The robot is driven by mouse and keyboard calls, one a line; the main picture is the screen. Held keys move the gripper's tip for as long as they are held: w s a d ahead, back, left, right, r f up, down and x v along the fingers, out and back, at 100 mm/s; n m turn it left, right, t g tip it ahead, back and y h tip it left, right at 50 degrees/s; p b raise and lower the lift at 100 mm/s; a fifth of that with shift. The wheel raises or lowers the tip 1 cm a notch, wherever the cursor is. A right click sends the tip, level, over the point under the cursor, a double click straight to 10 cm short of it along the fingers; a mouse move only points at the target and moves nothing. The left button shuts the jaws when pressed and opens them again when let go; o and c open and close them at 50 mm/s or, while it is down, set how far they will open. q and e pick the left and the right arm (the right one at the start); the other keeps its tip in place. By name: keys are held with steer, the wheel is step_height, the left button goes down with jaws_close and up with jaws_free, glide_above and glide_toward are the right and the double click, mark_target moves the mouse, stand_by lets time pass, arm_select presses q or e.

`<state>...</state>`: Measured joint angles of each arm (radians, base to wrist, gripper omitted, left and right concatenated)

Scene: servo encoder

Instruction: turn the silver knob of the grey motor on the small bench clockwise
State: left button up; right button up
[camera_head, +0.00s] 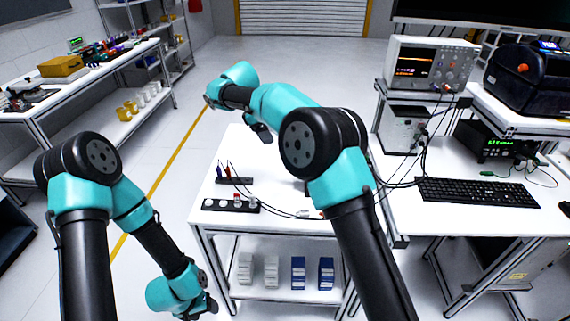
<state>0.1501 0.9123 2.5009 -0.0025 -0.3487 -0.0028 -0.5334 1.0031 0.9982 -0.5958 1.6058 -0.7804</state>
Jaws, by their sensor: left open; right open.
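The small white bench (275,200) stands in the middle of the head view. I cannot make out the grey motor or its silver knob; my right arm covers much of the bench's right side. Part of a dark object (308,188) shows beside that arm, too hidden to identify. My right gripper (263,134) is small and dark above the back of the bench, open, with nothing visible in it. My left gripper (205,306) is low at the bottom edge, left of the bench's lower shelf, open and away from the bench top.
A black strip with round pale pieces (222,205) and a small rack with pens (235,180) lie on the bench's left. A cable runs to a small connector (305,214) at the front. A desk with a keyboard (478,192) and an oscilloscope (430,65) stands right.

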steer(key=x, duration=1.3)
steer(key=shift+f, duration=0.3)
steer(key=shift+s, duration=0.1)
steer(key=shift+c, duration=0.3)
steer(key=c, duration=0.9)
steer(key=shift+o, duration=0.2)
steer(key=shift+d+t, duration=0.1)
steer(key=shift+t, duration=0.3)
steer(key=shift+s+f+m+t+h, duration=0.15)
steer(key=shift+m+t, duration=0.1)
steer(key=shift+t, duration=0.7)
steer(key=shift+s+r+m+t+h, duration=0.1)
steer(key=shift+m+t+h, duration=0.1)
steer(key=shift+t, duration=0.7)
steer(key=shift+s+f+m+t+h, duration=0.15)
steer(key=shift+m+t, duration=0.1)
steer(key=shift+t, duration=0.7)
steer(key=shift+w+r, duration=0.1)
